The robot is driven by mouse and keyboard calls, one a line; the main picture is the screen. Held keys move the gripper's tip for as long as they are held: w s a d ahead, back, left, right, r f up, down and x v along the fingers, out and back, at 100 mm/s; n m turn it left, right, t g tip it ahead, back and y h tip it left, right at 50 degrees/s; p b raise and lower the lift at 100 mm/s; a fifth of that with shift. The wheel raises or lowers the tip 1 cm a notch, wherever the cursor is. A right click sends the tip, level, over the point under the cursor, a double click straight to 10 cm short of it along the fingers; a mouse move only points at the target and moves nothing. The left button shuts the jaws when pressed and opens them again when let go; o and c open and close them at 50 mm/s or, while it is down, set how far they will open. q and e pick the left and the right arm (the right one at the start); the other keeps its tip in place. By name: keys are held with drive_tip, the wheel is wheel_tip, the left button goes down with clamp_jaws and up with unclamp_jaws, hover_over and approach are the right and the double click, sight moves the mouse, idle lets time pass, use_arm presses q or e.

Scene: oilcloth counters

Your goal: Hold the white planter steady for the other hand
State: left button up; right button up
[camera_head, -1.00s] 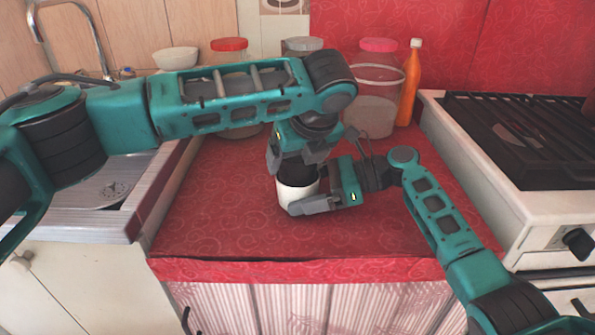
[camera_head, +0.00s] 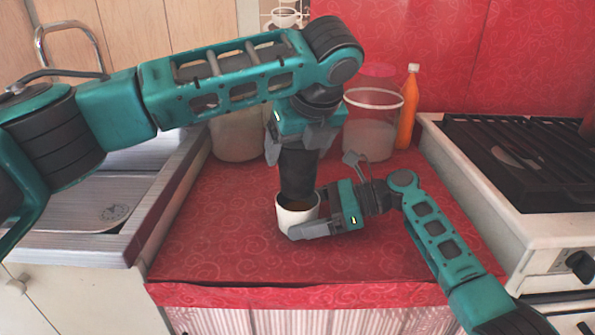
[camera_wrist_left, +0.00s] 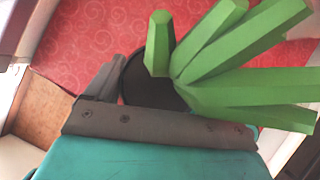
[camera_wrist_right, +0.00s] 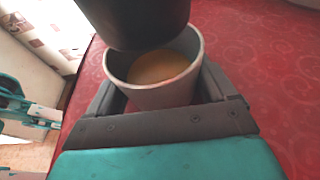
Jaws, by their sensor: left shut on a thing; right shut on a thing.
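The white planter (camera_head: 297,219) stands upright on the red counter in the head view. My right gripper (camera_head: 314,216) is shut on it from the right. In the right wrist view the planter (camera_wrist_right: 152,97) sits between both fingers, with a tan inside bottom showing. My left gripper (camera_head: 297,146) is shut on a dark pot (camera_head: 298,174) and holds it upright over the planter's mouth. The pot's lower end is at the rim; I cannot tell whether it is fully clear. In the left wrist view the pot (camera_wrist_left: 150,88) carries a plant with thick green leaves (camera_wrist_left: 235,55).
Jars with a pink-lidded one (camera_head: 371,125) and an orange bottle (camera_head: 408,108) stand at the back of the counter (camera_head: 225,240). A stove (camera_head: 530,160) is on the right, a sink (camera_head: 90,205) on the left. The counter's front left is clear.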

use_arm(q)
drive_tip(key=shift+r, duration=1.7)
use_arm(e)
drive_tip(key=o, duration=0.6)
